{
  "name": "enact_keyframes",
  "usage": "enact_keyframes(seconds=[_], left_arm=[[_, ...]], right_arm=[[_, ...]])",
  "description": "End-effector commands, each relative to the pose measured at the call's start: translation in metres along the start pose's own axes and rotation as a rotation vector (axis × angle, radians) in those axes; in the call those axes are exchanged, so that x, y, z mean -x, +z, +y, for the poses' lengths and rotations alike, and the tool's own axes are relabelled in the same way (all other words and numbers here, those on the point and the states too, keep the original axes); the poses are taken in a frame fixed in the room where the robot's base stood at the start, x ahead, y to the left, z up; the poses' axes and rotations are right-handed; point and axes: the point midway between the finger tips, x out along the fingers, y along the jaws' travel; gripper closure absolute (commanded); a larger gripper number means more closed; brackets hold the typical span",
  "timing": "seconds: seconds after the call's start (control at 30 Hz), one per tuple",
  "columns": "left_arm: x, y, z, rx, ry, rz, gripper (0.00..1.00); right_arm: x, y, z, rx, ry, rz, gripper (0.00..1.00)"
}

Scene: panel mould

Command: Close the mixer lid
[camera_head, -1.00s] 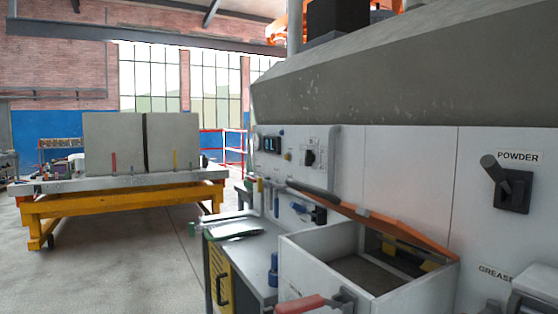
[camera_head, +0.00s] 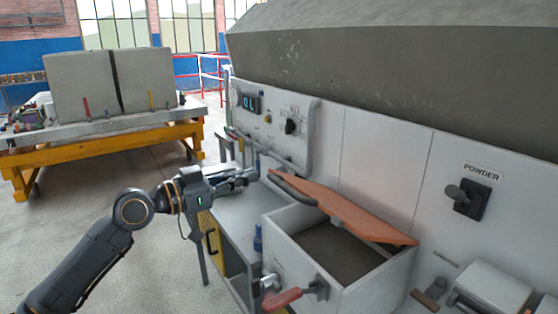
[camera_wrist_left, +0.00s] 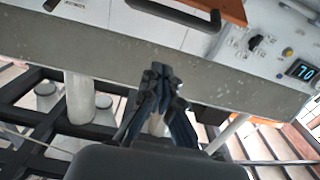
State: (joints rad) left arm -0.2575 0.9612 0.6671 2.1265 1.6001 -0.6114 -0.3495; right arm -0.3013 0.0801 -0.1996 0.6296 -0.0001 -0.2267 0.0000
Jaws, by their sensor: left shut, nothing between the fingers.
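The mixer lid (camera_head: 345,212) is an orange panel that stands tilted open above the grey-white mixer box (camera_head: 291,254); the box's dark inside shows. A dark bar handle (camera_head: 292,187) sits at the lid's raised left end. My left gripper (camera_head: 252,176) is shut and empty, just left of this handle and apart from it. In the left wrist view the shut fingers (camera_wrist_left: 160,72) show below the handle (camera_wrist_left: 178,14), with a corner of the orange lid (camera_wrist_left: 232,10) beside it.
A grey workbench (camera_head: 236,213) stands under my left arm. A control panel (camera_head: 276,118) and a POWDER lever (camera_head: 467,197) are on the machine wall. Open floor lies left.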

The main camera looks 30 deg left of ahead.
Motion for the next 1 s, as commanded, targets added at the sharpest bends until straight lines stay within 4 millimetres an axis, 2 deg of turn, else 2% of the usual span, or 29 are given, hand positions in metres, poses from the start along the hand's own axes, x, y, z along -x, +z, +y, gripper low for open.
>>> enact_keyframes(seconds=[0.03, 0.17, 0.4, 0.97, 1.0], left_arm=[[-0.001, -0.006, 0.000, -0.001, 0.002, 0.007, 1.00], [-0.008, -0.009, 0.000, 0.000, 0.004, 0.011, 1.00], [-0.037, -0.011, 0.000, 0.000, 0.003, 0.010, 1.00], [-0.099, -0.010, 0.000, 0.002, 0.002, 0.011, 1.00], [-0.101, -0.004, 0.000, 0.004, 0.002, 0.007, 1.00]], right_arm=[[0.003, 0.001, 0.000, 0.000, 0.000, -0.001, 0.60], [0.006, 0.002, 0.000, 0.001, 0.000, 0.000, 0.60], [0.023, 0.000, 0.000, 0.000, 0.000, -0.001, 0.60], [0.061, -0.003, 0.001, 0.000, 0.000, -0.002, 0.60], [0.061, -0.003, 0.001, 0.000, 0.000, -0.002, 0.60]])
